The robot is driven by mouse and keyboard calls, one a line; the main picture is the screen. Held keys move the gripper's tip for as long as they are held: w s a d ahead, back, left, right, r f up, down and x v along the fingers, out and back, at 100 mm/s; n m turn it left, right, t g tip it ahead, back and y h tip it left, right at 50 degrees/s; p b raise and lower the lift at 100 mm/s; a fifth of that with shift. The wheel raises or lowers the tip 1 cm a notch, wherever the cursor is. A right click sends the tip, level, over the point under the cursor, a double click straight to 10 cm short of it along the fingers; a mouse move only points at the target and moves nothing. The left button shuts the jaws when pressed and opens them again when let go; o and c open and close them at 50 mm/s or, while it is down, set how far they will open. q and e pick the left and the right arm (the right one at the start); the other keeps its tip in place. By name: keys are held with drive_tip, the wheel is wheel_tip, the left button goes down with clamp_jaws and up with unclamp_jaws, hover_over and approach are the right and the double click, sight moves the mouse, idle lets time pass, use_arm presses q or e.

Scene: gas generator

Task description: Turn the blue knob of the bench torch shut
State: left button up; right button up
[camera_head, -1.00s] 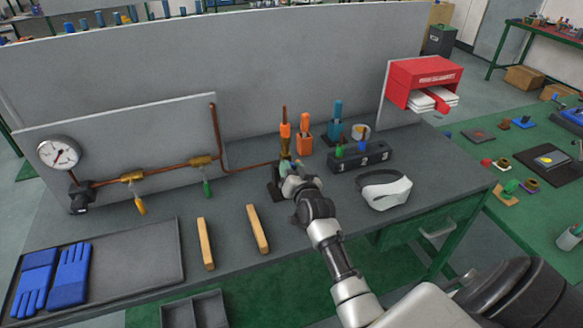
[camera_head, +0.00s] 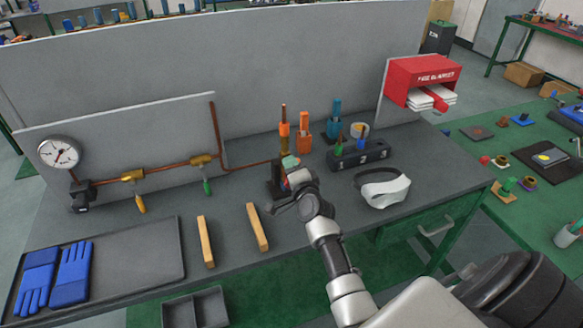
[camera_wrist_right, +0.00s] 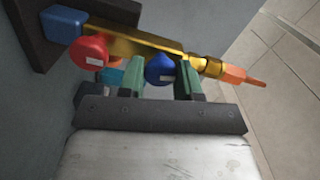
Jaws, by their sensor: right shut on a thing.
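The bench torch (camera_head: 284,138) stands upright at the back of the bench, on a dark mount. In the right wrist view its brass body (camera_wrist_right: 130,40) runs across the top to an orange tip. The blue knob (camera_wrist_right: 160,69) sits between the green fingers of my right gripper (camera_wrist_right: 160,79), which is shut on it. A red knob (camera_wrist_right: 89,52) is beside it, left of the fingers and apart from them. In the head view my right gripper (camera_head: 291,164) is at the torch's base and hides the knobs. My left gripper is not in view.
A copper pipe with two valves (camera_head: 202,160) and a gauge (camera_head: 60,153) is at left. An orange holder (camera_head: 305,126), a dark block (camera_head: 358,155) and a white visor (camera_head: 382,187) stand right of the torch. Two wooden bars (camera_head: 257,228) lie in front.

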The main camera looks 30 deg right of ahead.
drive_tip(key=shift+f+m, duration=0.1)
drive_tip(key=shift+m, duration=1.2)
drive_tip(key=o, duration=0.9)
drive_tip(key=b+v, duration=0.1)
drive_tip(key=v, duration=0.9)
drive_tip(key=shift+s+a, duration=0.15)
drive_tip(key=shift+s, duration=0.2)
